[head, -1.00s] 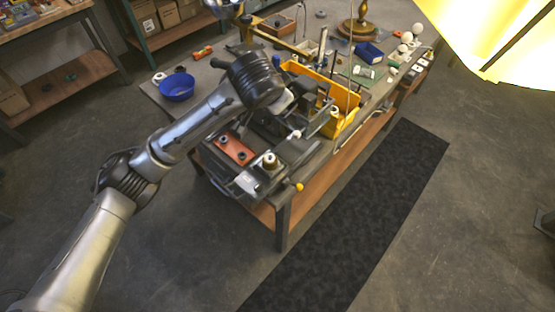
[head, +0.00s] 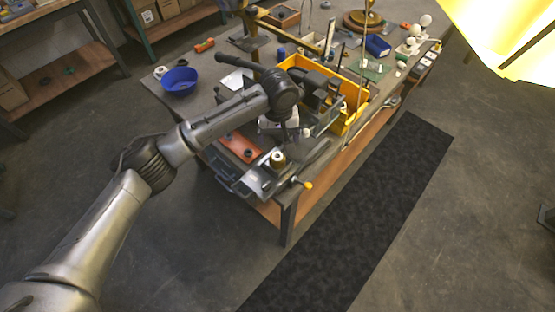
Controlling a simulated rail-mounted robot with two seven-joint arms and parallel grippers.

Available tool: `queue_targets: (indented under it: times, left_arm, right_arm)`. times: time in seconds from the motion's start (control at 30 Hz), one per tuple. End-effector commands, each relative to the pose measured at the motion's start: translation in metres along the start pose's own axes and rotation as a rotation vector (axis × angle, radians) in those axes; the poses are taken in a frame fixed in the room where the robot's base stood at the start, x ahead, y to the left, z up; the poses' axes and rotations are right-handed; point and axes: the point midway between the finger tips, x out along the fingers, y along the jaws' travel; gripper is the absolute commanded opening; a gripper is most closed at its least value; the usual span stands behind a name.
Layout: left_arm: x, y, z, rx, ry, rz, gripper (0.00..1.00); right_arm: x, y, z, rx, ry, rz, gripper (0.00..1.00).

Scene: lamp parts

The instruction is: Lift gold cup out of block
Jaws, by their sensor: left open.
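A small gold cup (head: 278,159) with a pale top stands upright near the front left corner of the workbench. It appears to sit in a dark block, but the block is too small and too covered to make out clearly. My left gripper (head: 289,137) is open and points down just behind and to the right of the cup, apart from it as far as I can tell. Its fingertips are small and partly lost against the dark items around them. My right gripper is not in view.
An orange-brown board (head: 240,147) with dark round parts lies left of the cup. A yellow bin (head: 352,112) stands behind right. A blue bowl (head: 179,82) is at the back left. A yellow-tipped handle (head: 308,185) sticks out over the front edge.

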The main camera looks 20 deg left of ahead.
Motion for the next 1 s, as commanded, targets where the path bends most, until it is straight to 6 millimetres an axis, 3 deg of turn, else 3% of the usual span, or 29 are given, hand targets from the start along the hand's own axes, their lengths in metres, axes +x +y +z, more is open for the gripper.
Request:
queue_targets:
  times: [0.2,0.53,0.8,1.0]
  left_arm:
    - [0.036,0.000,0.000,0.001,0.000,0.000,0.85]
    - [0.055,0.000,-0.001,0.003,0.002,0.000,0.85]
    - [0.089,-0.003,-0.002,0.003,0.001,-0.001,0.85]
    - [0.102,-0.003,-0.002,0.003,0.002,0.000,0.85]
  right_arm:
    - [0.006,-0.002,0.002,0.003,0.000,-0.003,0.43]
    - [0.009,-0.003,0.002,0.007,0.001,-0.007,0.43]
    - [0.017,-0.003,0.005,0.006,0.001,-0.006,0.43]
    - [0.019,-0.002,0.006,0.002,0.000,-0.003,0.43]
